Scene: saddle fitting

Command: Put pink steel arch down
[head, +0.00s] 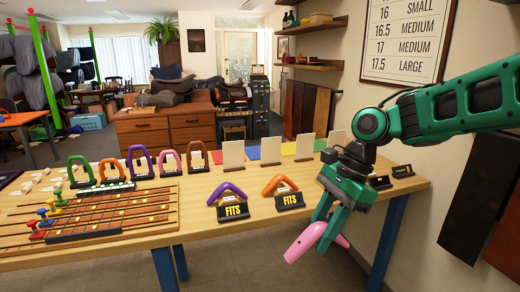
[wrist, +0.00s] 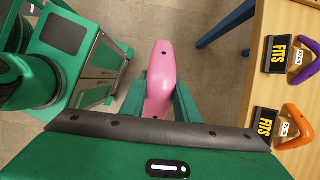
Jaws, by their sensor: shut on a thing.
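My gripper (head: 324,212) is shut on a pink steel arch (head: 305,242), which hangs tilted off the table's front edge, over the floor. In the wrist view the same arch (wrist: 160,78) sits between both fingers of my gripper (wrist: 160,100), with small dark holes in it. Another pink arch (head: 170,151) stands upright in the row at the back of the table. A purple arch (head: 227,187) and an orange arch (head: 279,180) rest at black "FITS" stands.
The wooden table (head: 215,215) has a blue leg (head: 165,269) near the front. A peg-and-rail board (head: 95,215) fills its left side. Green, orange, purple and brown arches stand in the back row beside blank cards (head: 233,154). Bare tabletop lies around the FITS stands.

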